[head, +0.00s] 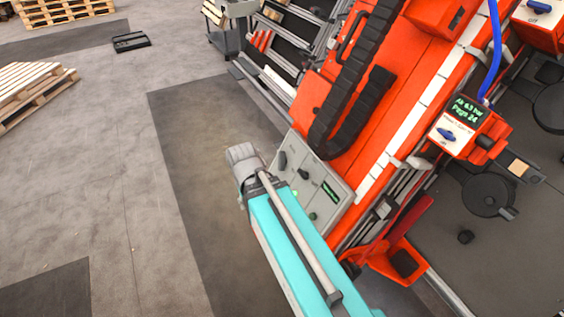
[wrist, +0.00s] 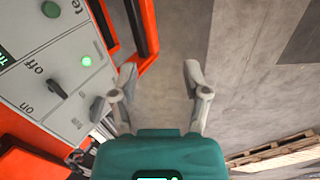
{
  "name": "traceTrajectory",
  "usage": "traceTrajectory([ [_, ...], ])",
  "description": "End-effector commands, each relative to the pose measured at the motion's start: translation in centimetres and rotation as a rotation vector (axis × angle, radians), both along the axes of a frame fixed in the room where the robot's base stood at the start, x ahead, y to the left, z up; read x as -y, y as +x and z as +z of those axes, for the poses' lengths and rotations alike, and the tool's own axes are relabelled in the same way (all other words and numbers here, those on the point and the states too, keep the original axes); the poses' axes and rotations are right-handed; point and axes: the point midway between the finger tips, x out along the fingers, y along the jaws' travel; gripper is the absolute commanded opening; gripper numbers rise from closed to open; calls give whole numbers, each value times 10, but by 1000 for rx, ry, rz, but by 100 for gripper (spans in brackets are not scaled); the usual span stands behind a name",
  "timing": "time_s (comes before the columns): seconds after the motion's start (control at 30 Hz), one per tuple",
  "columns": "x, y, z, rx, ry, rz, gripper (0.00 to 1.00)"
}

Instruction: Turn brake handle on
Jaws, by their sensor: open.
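A grey control panel (head: 325,205) is on the orange machine. In the wrist view, a black handle (wrist: 57,88) sits on this panel (wrist: 25,40) between the labels "off" and "on". Its narrow end points toward "off". The word "brake" is not readable on it. My gripper (wrist: 160,72) is open and empty, with its fingers spread over the floor to the right of the handle, not touching it. In the head view, my gripper (head: 240,155) is beside the panel's left edge; its fingers are hard to make out.
Green lamps (wrist: 87,61) and a dark rounded knob (wrist: 97,108) are near the handle. The orange machine (head: 310,100) with its black cable chain (head: 350,90) rises behind the panel. A wooden pallet (head: 30,85) lies at the left. The floor left of my gripper is clear.

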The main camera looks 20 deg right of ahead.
Motion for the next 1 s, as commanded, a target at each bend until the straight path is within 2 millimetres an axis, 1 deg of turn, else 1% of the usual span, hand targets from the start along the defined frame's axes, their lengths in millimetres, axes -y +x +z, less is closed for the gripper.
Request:
traceTrajectory([
  [0.03, -2, 7, -10, 3, -24, -10, 60],
  [0.17, 10, 26, -27, 17, -113, -68, 60],
  [0.3, 28, 52, -48, 49, -245, -153, 60],
  [0.5, 54, 94, -71, 131, -453, -287, 60],
  [0.6, 65, 115, -80, 187, -554, -349, 60],
  [0.8, 81, 158, -91, 327, -743, -463, 60],
  [1.0, 89, 197, -95, 489, -907, -556, 60],
])
